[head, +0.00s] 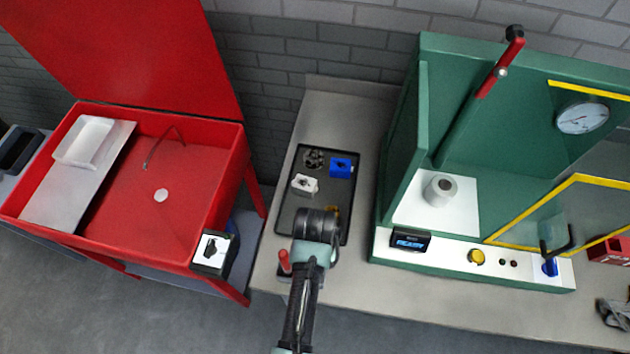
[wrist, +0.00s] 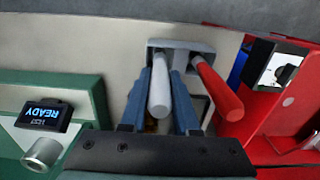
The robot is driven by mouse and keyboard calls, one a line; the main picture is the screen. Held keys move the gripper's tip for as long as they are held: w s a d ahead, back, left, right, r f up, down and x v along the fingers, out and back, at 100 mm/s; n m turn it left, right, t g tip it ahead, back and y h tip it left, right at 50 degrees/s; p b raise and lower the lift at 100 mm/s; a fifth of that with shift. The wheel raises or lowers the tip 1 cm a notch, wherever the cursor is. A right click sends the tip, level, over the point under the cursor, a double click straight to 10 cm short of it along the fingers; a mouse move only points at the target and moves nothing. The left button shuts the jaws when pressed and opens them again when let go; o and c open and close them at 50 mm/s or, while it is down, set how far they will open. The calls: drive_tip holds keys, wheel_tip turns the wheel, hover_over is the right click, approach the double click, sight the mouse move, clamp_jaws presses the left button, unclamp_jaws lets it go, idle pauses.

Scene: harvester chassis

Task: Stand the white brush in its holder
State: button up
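My gripper (wrist: 161,68) has its two blue-grey fingers close along both sides of the white brush's handle (wrist: 160,92) and appears shut on it. The handle points toward the wrist camera. Its far end meets the grey holder (wrist: 203,46), where a red-handled tool (wrist: 217,88) also stands beside it. I cannot tell how deep the white brush sits; its lower end is hidden. In the head view my arm covers the white brush and most of the holder at the bench's front edge; the red handle (head: 285,262) shows just left of my arm.
A black tray (head: 282,217) with blue, white and dark parts lies behind my gripper. A green press (head: 405,165) with a READY display (head: 410,241) stands to the right. A red wash basin (head: 190,215) with a small box (head: 213,252) on its side is at left.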

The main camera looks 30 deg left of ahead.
drive_tip(key=o, duration=0.3)
drive_tip(key=shift+o, duration=0.2)
drive_tip(key=shift+r, duration=0.1)
wheel_tip(320, 180, up, 12)
drive_tip(key=shift+r, duration=0.1)
